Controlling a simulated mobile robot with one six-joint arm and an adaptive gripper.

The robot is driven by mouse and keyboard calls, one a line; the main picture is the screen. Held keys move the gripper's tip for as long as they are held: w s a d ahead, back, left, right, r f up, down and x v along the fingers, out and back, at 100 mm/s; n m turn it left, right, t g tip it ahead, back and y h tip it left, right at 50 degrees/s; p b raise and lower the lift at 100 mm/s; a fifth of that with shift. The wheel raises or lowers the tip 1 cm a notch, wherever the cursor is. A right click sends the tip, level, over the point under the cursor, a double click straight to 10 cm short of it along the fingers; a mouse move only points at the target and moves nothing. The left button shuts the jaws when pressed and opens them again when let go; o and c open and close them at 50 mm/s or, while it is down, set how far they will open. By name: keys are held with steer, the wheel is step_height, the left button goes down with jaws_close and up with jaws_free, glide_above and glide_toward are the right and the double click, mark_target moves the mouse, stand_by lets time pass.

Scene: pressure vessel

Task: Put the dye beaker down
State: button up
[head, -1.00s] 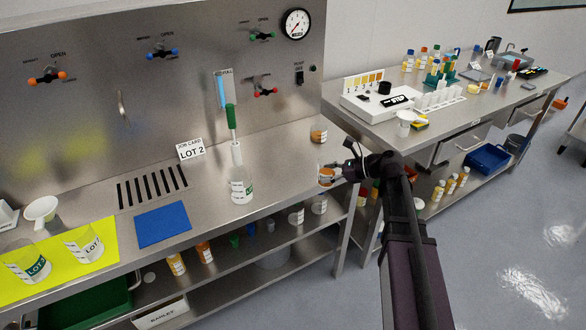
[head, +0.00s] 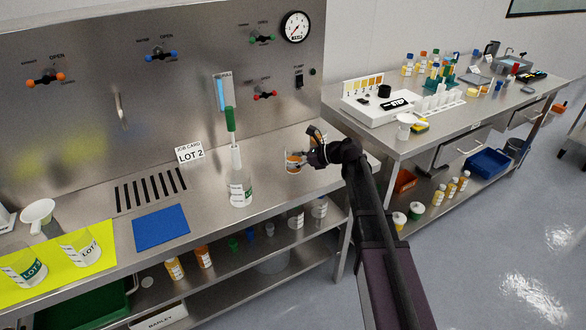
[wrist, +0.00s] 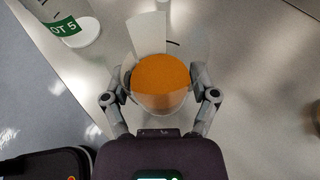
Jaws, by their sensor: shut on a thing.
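The dye beaker (head: 294,164) is a small clear beaker with orange content, near the bench's right end in the head view. My gripper (head: 306,157) is shut on it from the right. In the wrist view the beaker (wrist: 160,85) sits between the two fingers of my gripper (wrist: 160,97), one on each side, and its orange content fills the middle. It looks about upright. I cannot tell whether its base touches the bench or is just above it.
A blue mat (head: 161,227), slotted grate (head: 150,188) and yellow mat (head: 100,262) lie further left. A small container (head: 317,132) is partly hidden behind my gripper. Bare steel (head: 277,187) surrounds the beaker.

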steer(key=shift+w+a+f, duration=0.1)
steer(key=shift+w+a, duration=0.35)
step_height(320, 180, down, 4)
steer(key=b, duration=0.3)
steer(key=shift+r+b, duration=0.25)
steer(key=shift+b, duration=0.1)
steer(key=shift+f, duration=0.15)
steer(key=o, duration=1)
steer(key=shift+r, duration=0.25)
